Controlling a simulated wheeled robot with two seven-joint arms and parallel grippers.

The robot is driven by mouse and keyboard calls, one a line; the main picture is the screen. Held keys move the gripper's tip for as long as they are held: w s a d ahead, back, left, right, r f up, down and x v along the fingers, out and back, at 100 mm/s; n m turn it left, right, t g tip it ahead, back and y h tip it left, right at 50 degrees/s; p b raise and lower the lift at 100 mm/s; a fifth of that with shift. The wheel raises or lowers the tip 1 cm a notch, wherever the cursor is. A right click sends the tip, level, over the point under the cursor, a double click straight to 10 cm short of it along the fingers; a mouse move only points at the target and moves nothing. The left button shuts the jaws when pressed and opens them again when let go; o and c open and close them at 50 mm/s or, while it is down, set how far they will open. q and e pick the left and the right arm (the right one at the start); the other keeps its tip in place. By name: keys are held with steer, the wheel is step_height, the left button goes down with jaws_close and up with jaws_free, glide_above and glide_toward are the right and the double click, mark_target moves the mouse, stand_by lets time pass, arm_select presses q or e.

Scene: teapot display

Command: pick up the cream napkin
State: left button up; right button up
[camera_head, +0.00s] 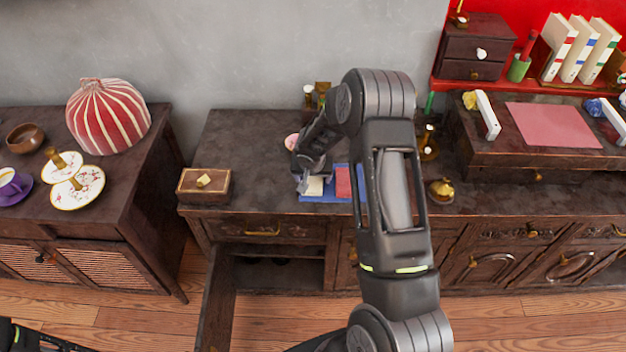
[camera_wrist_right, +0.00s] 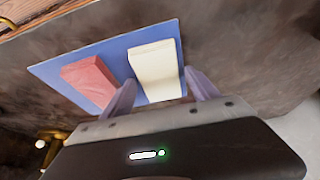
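The cream napkin (camera_head: 314,186) lies folded on a blue mat (camera_head: 322,198) on the middle cabinet top. It shows as a pale block in the right wrist view (camera_wrist_right: 155,62). A red napkin (camera_head: 343,182) lies beside it on the same mat, also visible in the right wrist view (camera_wrist_right: 87,80). My right gripper (camera_wrist_right: 160,78) is open, its two fingers on either side of the cream napkin's near end. Whether they touch it I cannot tell. In the head view the right gripper (camera_head: 302,183) is at the napkin's left edge. My left gripper is not in view.
A wooden box (camera_head: 204,184) stands to the left on the cabinet top. A gold pot (camera_head: 441,190) stands right of my arm. An open cabinet door (camera_head: 217,303) juts out below. My right arm hides part of the mat. The cabinet top between box and mat is clear.

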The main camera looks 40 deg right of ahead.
mark_target(312, 181)
steer(key=c, duration=1.2)
steer(key=shift+r, duration=0.1)
step_height(312, 181, up, 10)
steer(key=shift+f+b, duration=0.1)
steer(key=shift+b, duration=0.45)
